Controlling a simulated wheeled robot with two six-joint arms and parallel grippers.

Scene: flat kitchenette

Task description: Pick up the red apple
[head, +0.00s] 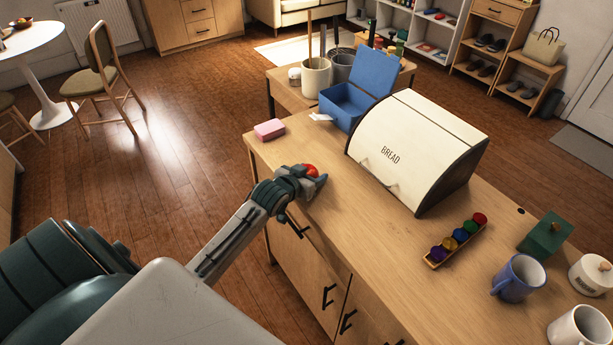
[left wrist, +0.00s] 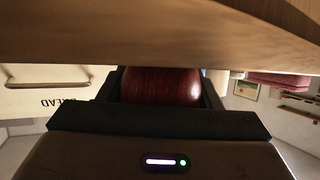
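The red apple (head: 311,170) sits on the wooden counter near its left front edge, partly hidden by my left gripper (head: 308,180). In the left wrist view, which is upside down, the dark red apple (left wrist: 160,85) is between the two fingers of my left gripper (left wrist: 162,92) and nearly fills the gap. I cannot tell whether both fingers press on it. The apple appears to be at the level of the countertop (left wrist: 160,50), with no clear gap between them. My right gripper is not in view.
A cream bread box (head: 410,150) stands right of the apple. A pink block (head: 269,130) and an open blue box (head: 350,104) are farther back. A tray of coloured pieces (head: 458,241) and a blue mug (head: 518,278) are at right.

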